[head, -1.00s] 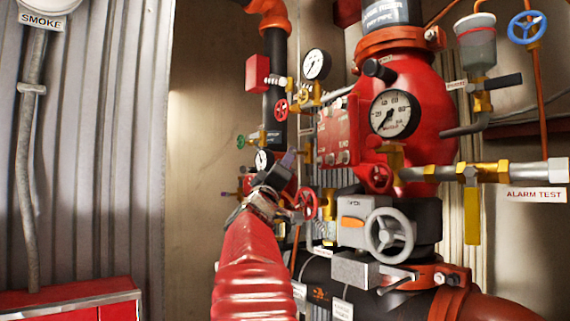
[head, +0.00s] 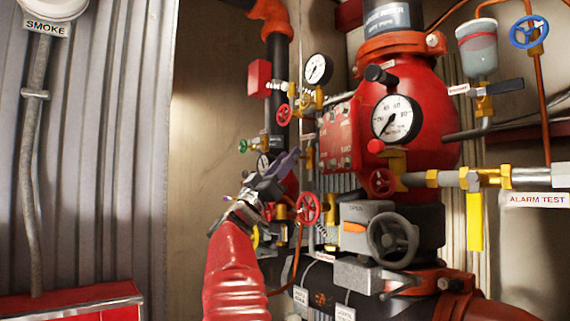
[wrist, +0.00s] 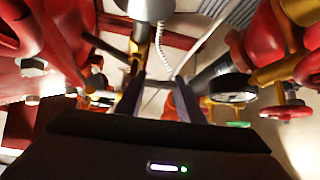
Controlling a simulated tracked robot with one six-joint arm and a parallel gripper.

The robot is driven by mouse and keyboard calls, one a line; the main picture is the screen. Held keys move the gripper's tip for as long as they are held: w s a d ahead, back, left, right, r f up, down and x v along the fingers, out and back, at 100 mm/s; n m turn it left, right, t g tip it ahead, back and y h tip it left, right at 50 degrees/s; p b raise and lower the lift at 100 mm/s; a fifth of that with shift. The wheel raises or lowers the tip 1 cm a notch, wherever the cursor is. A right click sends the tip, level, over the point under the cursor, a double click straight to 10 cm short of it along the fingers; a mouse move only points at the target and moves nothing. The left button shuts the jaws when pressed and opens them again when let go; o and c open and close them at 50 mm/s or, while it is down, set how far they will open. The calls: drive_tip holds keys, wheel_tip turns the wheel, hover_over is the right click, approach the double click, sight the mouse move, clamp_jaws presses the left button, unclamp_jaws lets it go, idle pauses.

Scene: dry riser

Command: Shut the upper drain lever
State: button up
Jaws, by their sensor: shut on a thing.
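My gripper (head: 289,160) reaches in at the left side of the red riser valve (head: 420,75), beside the small valves and gauges of its trim. In the wrist view, its two dark fingers (wrist: 158,82) stand a little apart, their tips around what seems to be the upper drain lever. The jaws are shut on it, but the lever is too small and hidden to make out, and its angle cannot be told.
A red handwheel (head: 308,208) is close right of my gripper. A grey handwheel (head: 393,240) and a large pressure gauge (head: 396,118) are farther right. A yellow lever (head: 475,222) hangs near the alarm test sign (head: 538,199).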

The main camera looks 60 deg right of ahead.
drive_tip(key=shift+w+d+m+g+y, duration=0.15)
drive_tip(key=shift+m+g+y, duration=0.25)
drive_tip(key=shift+m+g, duration=0.5)
drive_tip(key=shift+w+d+m+g+y, duration=0.1)
drive_tip(key=shift+m+g+y, duration=0.3)
drive_tip(key=shift+m+g, duration=0.45)
drive_tip(key=shift+m, duration=0.25)
drive_tip(key=o, duration=1)
drive_tip(key=shift+o, duration=0.3)
drive_tip(key=shift+s+r, duration=0.1)
drive_tip(key=shift+r, duration=0.05)
drive_tip(key=shift+a, duration=0.1)
drive_tip(key=v, duration=0.7)
drive_tip(key=shift+f, duration=0.3)
